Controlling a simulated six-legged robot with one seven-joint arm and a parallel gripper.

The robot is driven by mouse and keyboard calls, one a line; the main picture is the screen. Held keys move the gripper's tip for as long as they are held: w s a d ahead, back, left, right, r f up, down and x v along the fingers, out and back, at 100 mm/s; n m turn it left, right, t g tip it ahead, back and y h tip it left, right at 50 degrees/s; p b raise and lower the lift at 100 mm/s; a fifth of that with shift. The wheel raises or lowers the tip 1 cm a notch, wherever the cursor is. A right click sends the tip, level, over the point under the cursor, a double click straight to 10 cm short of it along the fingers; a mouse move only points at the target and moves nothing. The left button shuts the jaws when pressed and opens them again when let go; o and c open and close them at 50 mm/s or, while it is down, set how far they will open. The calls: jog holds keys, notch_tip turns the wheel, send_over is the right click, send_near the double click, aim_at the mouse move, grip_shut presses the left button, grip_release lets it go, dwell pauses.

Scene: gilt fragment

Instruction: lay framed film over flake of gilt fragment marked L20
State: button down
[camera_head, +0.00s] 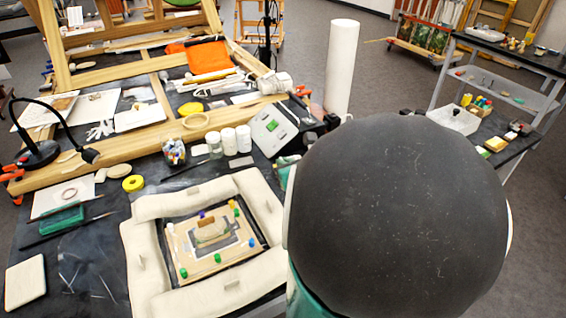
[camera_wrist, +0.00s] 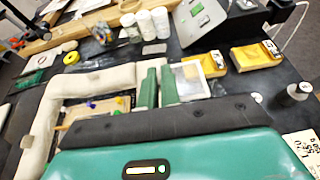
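The gilt fragment (camera_head: 211,230) lies on a tan board inside a ring of cream padded bolsters, with coloured pins around it. In the wrist view the board (camera_wrist: 120,103) is partly hidden by my gripper's dark front edge. The mark L20 and the flake are too small to make out. My gripper's two green fingers (camera_wrist: 158,86) are close together, right of the padded ring. A pale-framed clear sheet, seemingly the framed film (camera_wrist: 191,82), shows just right of the fingers. I cannot tell whether they hold it. The gripper is hidden in the head view.
Yellow blocks (camera_wrist: 254,56) stand beyond the film. White jars (camera_head: 228,141) and a grey device (camera_head: 268,128) stand behind the bolsters (camera_head: 175,201). A black desk lamp (camera_head: 40,150) is at left. My dark round arm part covers the head view's right.

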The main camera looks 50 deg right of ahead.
jog(key=w+d+f, duration=0.9)
jog(key=shift+w, duration=0.15)
jog(key=shift+w+d+f, duration=0.2)
jog(key=shift+f, duration=1.7)
jog(key=shift+f, duration=0.15)
jog(key=c, duration=1.6)
grip_release()
